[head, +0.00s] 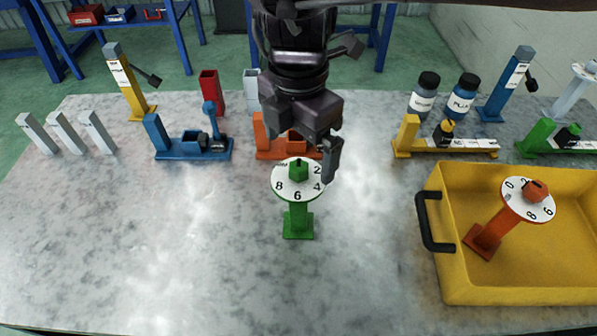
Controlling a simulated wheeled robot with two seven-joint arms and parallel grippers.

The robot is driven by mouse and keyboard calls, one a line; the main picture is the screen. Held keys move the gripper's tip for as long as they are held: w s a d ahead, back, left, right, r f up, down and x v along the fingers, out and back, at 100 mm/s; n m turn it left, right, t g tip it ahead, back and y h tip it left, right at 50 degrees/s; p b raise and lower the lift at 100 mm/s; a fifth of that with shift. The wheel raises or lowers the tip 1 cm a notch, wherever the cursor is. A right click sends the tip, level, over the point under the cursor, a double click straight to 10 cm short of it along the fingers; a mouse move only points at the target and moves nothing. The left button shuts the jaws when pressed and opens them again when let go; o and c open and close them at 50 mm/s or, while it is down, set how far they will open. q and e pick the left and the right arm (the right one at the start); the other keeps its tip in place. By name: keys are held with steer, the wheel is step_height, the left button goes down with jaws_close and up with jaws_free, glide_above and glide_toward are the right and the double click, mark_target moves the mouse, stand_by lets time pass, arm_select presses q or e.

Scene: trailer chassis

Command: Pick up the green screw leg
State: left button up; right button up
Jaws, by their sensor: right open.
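The green screw leg (298,221) stands upright on the grey table in the middle of the head view. It has a square green foot, a green post, a white round dial with black numbers and a green knob on top. My right gripper (313,148) is open and comes down from above, just behind and over the dial. One dark finger shows at the dial's right edge; the other finger is hard to make out. I cannot tell whether the finger touches the dial. My left gripper is not in view.
A yellow crate (437,274) at the right holds an orange screw leg (489,235). Behind my gripper is an orange clamp-like part (270,150); a blue one (188,149) stands left. Grey blocks (67,132) stand far left, bottles (424,95) at the back. The front left table is clear.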

mark_target(299, 165)
steer(key=shift+w+f, duration=0.15)
steer(key=shift+w, duration=0.05)
steer(key=f, duration=0.2)
steer(key=f+p, duration=0.1)
steer(key=f, duration=0.3)
steer(key=shift+s+f+p, duration=0.25)
steer(key=shift+f+p, duration=0.1)
steer(key=shift+p, duration=0.05)
steer(key=shift+f, duration=0.35)
steer(key=shift+r, duration=0.1)
steer(key=c, duration=1.5)
